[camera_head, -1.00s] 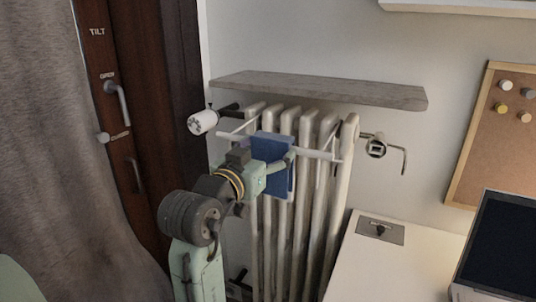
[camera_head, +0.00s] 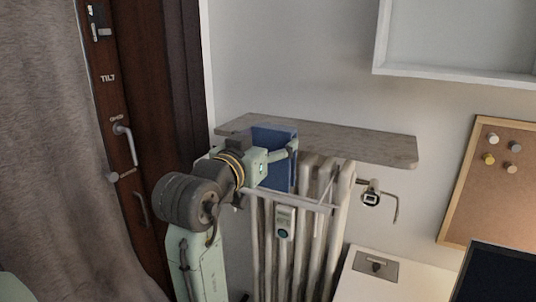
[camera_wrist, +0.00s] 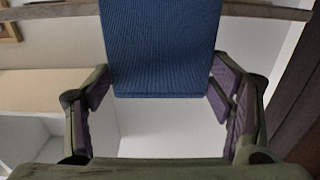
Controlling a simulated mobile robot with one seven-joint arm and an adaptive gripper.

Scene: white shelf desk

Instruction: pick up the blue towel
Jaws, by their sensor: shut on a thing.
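The blue towel (camera_head: 273,158) is in my gripper, raised in front of the grey shelf board above the radiator. It hangs as a flat folded panel, its upper part overlapping the board in the head view. In the wrist view the towel (camera_wrist: 160,45) fills the upper middle, between and beyond the fingers. My gripper (camera_head: 290,152) is shut on the towel; in the wrist view the gripper (camera_wrist: 160,105) shows a finger on each side of it. The exact contact is hard to see there.
The white radiator (camera_head: 310,235) stands below, with a towel rail (camera_head: 300,199) across its front and a small grey device (camera_head: 285,222) on it. The shelf board (camera_head: 360,145) is close behind the towel. A door (camera_head: 150,110) is at left, a white desk (camera_head: 350,285) at lower right.

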